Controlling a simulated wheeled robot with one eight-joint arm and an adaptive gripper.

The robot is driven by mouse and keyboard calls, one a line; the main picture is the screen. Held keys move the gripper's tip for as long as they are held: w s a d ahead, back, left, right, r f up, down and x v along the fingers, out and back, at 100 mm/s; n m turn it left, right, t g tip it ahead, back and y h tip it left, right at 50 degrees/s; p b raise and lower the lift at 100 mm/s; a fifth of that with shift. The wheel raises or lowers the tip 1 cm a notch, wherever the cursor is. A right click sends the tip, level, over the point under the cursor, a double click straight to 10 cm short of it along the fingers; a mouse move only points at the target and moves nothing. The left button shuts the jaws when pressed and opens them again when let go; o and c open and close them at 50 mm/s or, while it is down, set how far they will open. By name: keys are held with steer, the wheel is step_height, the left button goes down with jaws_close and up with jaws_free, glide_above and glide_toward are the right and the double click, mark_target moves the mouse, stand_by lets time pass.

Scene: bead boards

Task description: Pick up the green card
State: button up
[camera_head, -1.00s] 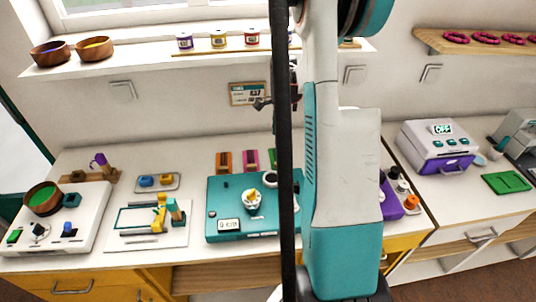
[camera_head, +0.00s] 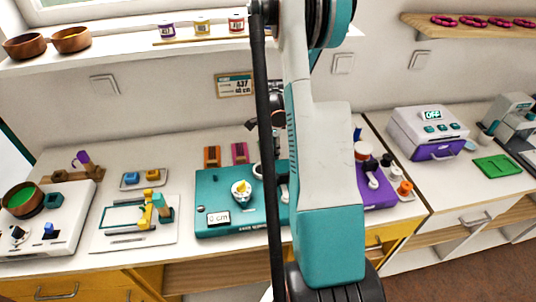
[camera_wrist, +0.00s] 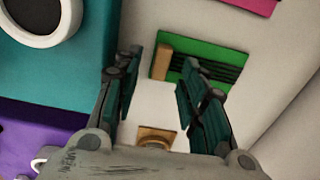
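In the wrist view the green card (camera_wrist: 222,62) lies at the upper middle. It has dark stripes and a tan block at its left end. In the head view my arm and a dark pole hide the green card's place beside the pink card (camera_head: 240,153) and orange card (camera_head: 212,156).
The teal machine (camera_head: 215,190) stands beside the cards and fills the upper left of the wrist view. A purple machine (camera_head: 378,192) stands to its right. The wall rises behind the cards. A flat green item (camera_head: 498,166) lies on the right counter.

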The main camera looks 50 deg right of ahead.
steer(key=shift+f, duration=0.9)
steer(key=shift+r, duration=0.1)
jaws_close()
